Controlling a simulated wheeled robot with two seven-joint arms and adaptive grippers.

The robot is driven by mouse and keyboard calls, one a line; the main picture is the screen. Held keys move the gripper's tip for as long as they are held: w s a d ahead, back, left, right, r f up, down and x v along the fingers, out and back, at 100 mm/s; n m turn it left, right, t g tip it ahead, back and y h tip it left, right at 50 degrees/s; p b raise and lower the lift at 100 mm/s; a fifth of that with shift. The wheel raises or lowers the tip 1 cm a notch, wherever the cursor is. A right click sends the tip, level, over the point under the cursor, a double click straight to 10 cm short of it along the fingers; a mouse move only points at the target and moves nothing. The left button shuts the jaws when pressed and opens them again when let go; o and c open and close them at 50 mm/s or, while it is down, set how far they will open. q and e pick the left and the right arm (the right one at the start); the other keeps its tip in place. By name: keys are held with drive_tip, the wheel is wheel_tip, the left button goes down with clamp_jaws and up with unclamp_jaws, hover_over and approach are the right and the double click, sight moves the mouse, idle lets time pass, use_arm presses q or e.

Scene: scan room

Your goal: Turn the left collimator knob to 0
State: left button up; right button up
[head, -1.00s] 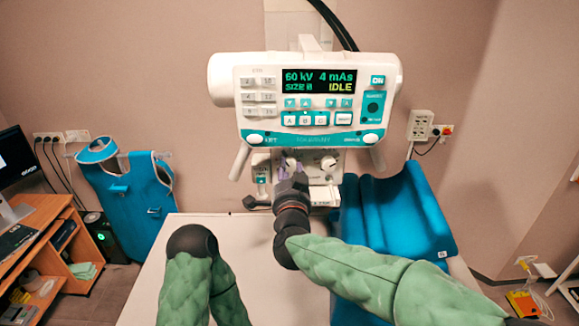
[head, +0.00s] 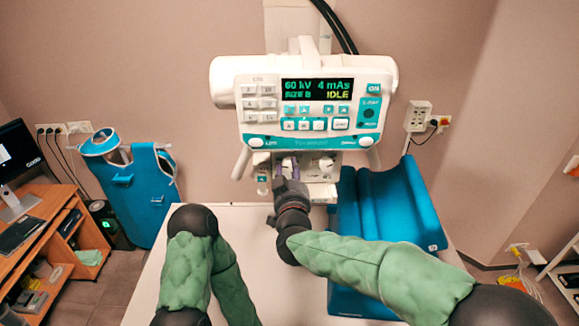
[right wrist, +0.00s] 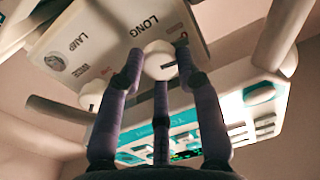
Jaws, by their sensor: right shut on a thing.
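The collimator (head: 310,190) hangs under the white X-ray head and has two white knobs on its front. My right gripper (head: 289,168) reaches up to the left knob. In the right wrist view, the purple fingers of my right gripper (right wrist: 160,65) are shut around the white left knob (right wrist: 158,52), with the label LONG beside it. The knob's pointer and scale cannot be read. The right knob (head: 326,165) stands free beside the gripper. My left arm is at the lower left of the head view, but its gripper is not visible.
The control panel (head: 316,115) above shows 60 kV, 4 mAs, IDLE. Its handles hang on both sides. A white table (head: 150,290) lies below, with a blue cushion (head: 415,210) at right. A blue apron (head: 140,190) and a wooden desk (head: 40,225) are at left.

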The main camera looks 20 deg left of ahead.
drive_tip(key=shift+r+n+p, duration=0.15)
drive_tip(key=shift+n+p, duration=0.2)
drive_tip(key=shift+n, duration=0.35)
drive_tip(key=o, duration=1.1)
drive_tip(key=shift+o, duration=0.2)
drive_tip(key=shift+n, duration=0.3)
drive_tip(key=v, duration=1.2)
drive_tip(key=shift+a, duration=0.1)
